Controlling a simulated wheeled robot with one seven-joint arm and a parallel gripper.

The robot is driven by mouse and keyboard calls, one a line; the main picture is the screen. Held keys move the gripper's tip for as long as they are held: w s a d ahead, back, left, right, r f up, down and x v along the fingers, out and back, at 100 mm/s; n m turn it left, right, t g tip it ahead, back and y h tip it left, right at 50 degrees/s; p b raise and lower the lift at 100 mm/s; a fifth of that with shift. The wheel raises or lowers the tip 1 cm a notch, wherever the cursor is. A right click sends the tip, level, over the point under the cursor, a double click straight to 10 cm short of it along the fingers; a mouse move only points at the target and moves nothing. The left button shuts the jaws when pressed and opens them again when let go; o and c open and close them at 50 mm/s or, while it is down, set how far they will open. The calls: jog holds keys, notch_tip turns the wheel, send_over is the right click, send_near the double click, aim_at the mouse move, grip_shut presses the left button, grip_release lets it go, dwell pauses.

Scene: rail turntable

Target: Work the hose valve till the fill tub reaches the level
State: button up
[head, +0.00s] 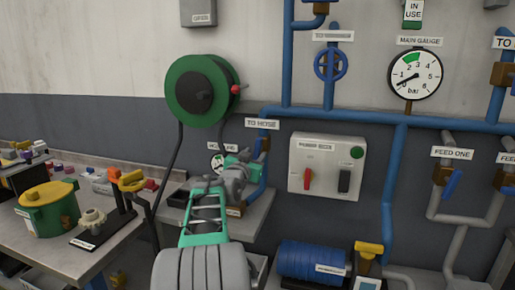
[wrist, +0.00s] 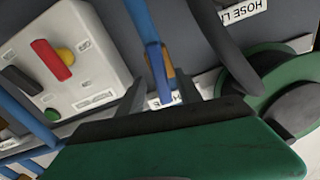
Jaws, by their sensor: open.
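A blue valve handle (head: 264,146) sits on the pipe below the TO HOSE label (head: 262,124). In the wrist view the blue handle (wrist: 157,68) stands between and just beyond the tips of my gripper's fingers (wrist: 160,92). My gripper (head: 246,160) is open and empty, close to that pipe. I cannot tell whether a finger touches the handle. No water level shows.
A green hose reel (head: 183,88) hangs above left. A white switch box (head: 327,165) with red and black switches is right of my gripper. The main gauge (head: 415,75) and blue pipes line the wall. A blue ribbed drum (head: 308,258) is low on the right.

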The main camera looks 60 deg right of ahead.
aim_at(256, 152)
jog(key=d, duration=0.4)
jog(key=shift+w+p, duration=0.3)
jog(key=shift+w, duration=0.05)
grip_shut()
